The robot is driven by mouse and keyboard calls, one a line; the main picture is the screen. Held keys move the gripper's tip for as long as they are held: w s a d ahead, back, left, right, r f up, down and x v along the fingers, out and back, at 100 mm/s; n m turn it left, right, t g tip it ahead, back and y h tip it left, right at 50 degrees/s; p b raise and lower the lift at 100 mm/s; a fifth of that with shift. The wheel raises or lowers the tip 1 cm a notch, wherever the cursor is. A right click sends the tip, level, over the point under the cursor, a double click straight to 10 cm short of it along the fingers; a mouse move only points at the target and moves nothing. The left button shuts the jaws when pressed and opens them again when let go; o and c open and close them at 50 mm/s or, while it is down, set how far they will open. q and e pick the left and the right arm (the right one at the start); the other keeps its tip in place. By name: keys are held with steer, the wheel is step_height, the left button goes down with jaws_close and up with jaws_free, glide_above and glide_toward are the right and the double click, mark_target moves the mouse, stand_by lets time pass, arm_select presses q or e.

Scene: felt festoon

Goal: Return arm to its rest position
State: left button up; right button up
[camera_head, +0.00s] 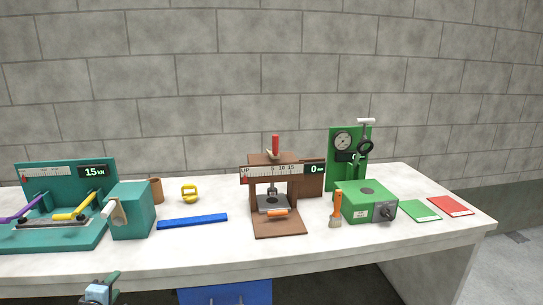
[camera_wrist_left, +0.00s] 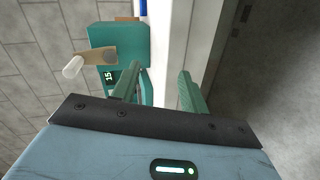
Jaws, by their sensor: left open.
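My left gripper (camera_head: 108,283) shows at the bottom edge of the head view, low in front of the table (camera_head: 290,252). In the left wrist view its two green fingers (camera_wrist_left: 160,70) stand apart with nothing between them. Beyond the fingers in that view are a teal box (camera_wrist_left: 120,42) with a pale-handled crank (camera_wrist_left: 88,61) and a display reading 15. Most of the left arm is out of the picture. My right gripper is in neither view.
On the table stand the teal machine (camera_head: 68,175), a brown press (camera_head: 275,222) and a green device (camera_head: 366,198). A blue bar (camera_head: 192,221), yellow object (camera_head: 189,193), brown cup (camera_head: 155,190), brush (camera_head: 336,210), green book (camera_head: 420,211) and red book (camera_head: 451,206) lie about. A blue bin (camera_head: 225,293) is below.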

arm_select(q)
steer(key=s+d+f+m+g+h, duration=0.1)
steer(key=s+d+f+m+g, duration=0.1)
steer(key=s+d+f+m, duration=0.75)
steer(key=s+d+f+m+g+h, duration=0.1)
steer(key=s+d+f+m, duration=0.1)
steer(key=s+d, duration=0.4)
steer(key=s+d+f+m+g+h, duration=0.1)
steer(key=s+d+f+m, duration=0.2)
steer(key=s, duration=1)
steer(key=s+d+f+m+g+h, duration=0.1)
steer(key=s+d+f+m, duration=0.1)
steer(key=s+d+m, duration=0.4)
steer(key=s+d, duration=0.3)
steer(key=shift+s+d+f+g+h, duration=0.2)
steer(key=shift+s+f+g+h, duration=0.1)
steer(key=shift+f+h, duration=0.1)
